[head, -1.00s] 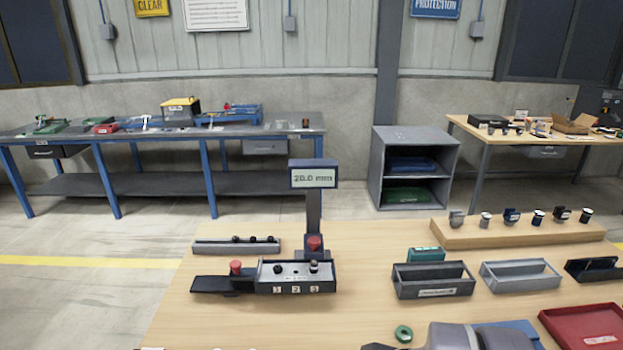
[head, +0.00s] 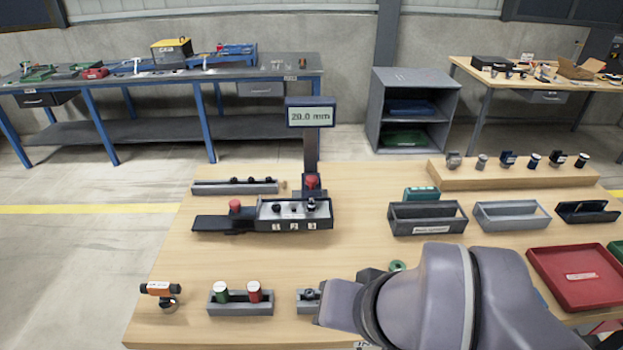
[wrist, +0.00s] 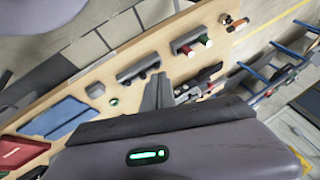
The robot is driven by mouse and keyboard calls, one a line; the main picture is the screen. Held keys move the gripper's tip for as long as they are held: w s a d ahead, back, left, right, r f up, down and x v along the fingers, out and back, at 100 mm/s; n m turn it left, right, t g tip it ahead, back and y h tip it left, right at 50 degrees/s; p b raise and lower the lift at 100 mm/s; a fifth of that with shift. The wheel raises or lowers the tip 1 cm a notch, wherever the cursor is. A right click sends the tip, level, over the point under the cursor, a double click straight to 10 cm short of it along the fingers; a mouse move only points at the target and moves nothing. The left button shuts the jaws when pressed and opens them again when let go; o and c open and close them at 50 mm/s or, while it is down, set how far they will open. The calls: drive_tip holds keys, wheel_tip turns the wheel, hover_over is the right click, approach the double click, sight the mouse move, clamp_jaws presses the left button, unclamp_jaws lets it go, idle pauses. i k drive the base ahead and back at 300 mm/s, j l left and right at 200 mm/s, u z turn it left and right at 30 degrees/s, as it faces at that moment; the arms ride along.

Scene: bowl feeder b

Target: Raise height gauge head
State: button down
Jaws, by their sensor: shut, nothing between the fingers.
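The height gauge stands on the wooden table in the head view. Its display (head: 311,116) reads 20.0 mm, on top of a dark upright column (head: 311,152). A red knob (head: 312,183) sits low at the front of the column. Just before it is a dark fixture (head: 290,215) with black knobs and small numbered labels, and a second red knob (head: 235,206) on its left. My gripper (wrist: 158,92) shows in the wrist view with its grey fingers together and empty, above the table. In the head view my arm is at the lower right, apart from the gauge.
A holder with green and red cylinders (head: 240,302) and an orange tool (head: 161,290) are at the front left. Grey bins (head: 428,218) and a red tray (head: 580,277) lie to the right. Table between the fixture and front holders is clear.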

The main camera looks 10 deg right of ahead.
sight(312, 188)
drive_tip(key=i+l+u, duration=0.15)
drive_tip(key=u, duration=0.25)
drive_tip(key=i+l+u, duration=0.1)
drive_tip(key=l+u, duration=0.25)
